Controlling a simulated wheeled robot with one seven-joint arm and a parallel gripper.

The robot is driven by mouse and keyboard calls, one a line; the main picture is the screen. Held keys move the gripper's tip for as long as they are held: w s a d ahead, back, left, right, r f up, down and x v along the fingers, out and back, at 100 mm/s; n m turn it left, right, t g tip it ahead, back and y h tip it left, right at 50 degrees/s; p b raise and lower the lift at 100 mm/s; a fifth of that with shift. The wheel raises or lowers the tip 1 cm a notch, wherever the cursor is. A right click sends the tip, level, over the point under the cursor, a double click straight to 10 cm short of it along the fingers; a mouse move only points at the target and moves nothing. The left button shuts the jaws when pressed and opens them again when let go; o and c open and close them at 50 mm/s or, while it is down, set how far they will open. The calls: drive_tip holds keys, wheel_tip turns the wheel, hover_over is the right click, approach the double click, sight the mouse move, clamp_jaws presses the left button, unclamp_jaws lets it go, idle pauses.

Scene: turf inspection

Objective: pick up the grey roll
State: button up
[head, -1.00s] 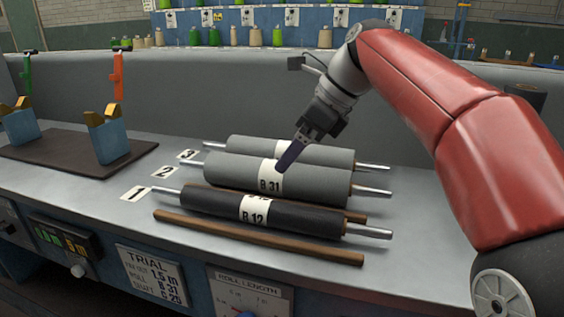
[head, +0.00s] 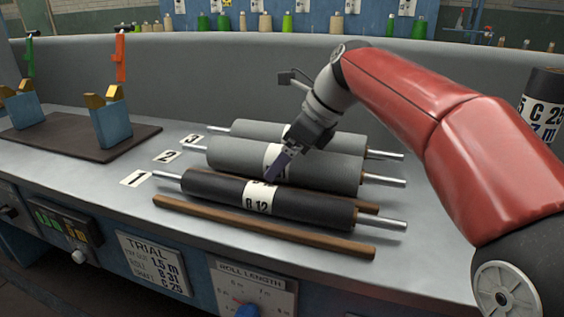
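Three rolls with metal shaft ends lie side by side on the bench. The middle one is a thick grey roll (head: 225,157), its white label partly hidden by my gripper. Behind it, beside marker 3, lies another grey roll (head: 252,130). In front lies a thinner black roll (head: 215,187) labelled B 12.
A wooden strip (head: 260,227) lies along the front of the rolls. A dark mat (head: 60,152) with blue, brass-topped holders (head: 110,127) is at left. A dark roll labelled C 25 (head: 541,95) stands at right. A grey wall (head: 240,75) backs the bench.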

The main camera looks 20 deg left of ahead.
drive_tip(key=shift+c, duration=0.2)
drive_tip(key=c, duration=1.7)
drive_tip(key=shift+r, duration=0.15)
drive_tip(key=shift+c, duration=0.4)
